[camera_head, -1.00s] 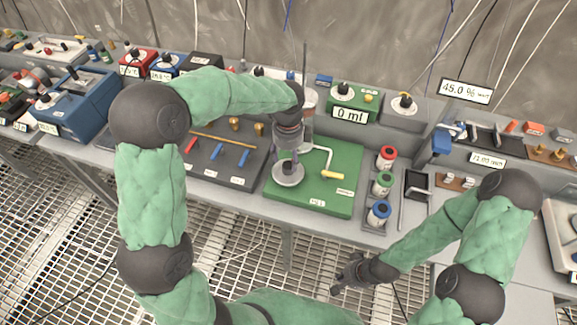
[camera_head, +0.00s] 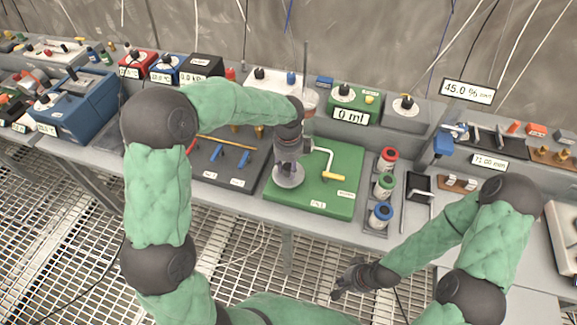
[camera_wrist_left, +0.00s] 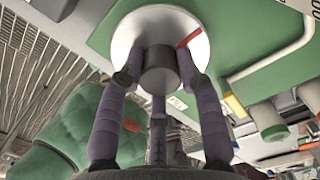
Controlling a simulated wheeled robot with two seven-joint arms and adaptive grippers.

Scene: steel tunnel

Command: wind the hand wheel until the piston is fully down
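The hand wheel (camera_head: 289,177) is a pale grey disc with a dark central hub, at the left front of the green board (camera_head: 330,205). In the left wrist view the wheel (camera_wrist_left: 203,50) has a red mark on its right side. My left gripper (camera_head: 287,160) is over the wheel, with its three fingers closed around the hub (camera_wrist_left: 160,70). A clear cylinder (camera_head: 310,101) with a thin upright rod stands behind my left wrist, which partly hides it; the piston inside cannot be made out. A display (camera_head: 350,117) reads 0 ml. My right gripper (camera_head: 347,283) hangs low in front of the bench, too small to judge.
A white crank with a yellow grip (camera_head: 333,176) stands right of the wheel. Red, green and blue capped bottles (camera_head: 383,185) stand right of the board. A dark tray with blue-handled tools (camera_head: 225,160) lies left. A sign (camera_head: 467,91) reads 45.0 %.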

